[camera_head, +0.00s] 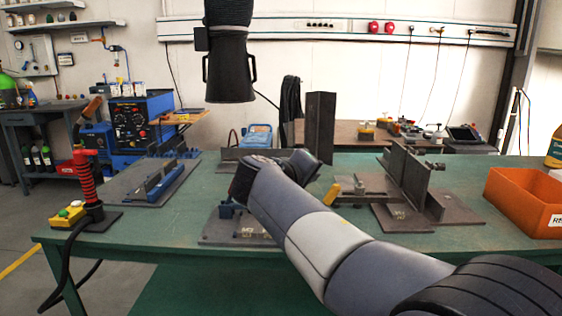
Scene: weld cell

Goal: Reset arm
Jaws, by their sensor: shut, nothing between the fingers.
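My arm reaches from the lower right corner up and left over the green welding table (140,240). Its grey and white links bend at the dark joint near the table's middle. The far end of the arm turns away behind this bend. My gripper and its fingertips are hidden there, so I cannot see them. Nothing held by the arm shows.
Steel plates with an upright fixture (405,175) stand right of the arm. An orange bin (525,200) sits at the right edge. A red-handled control stand (85,190) stands at left. A black hood (229,65) hangs above. The left front tabletop is clear.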

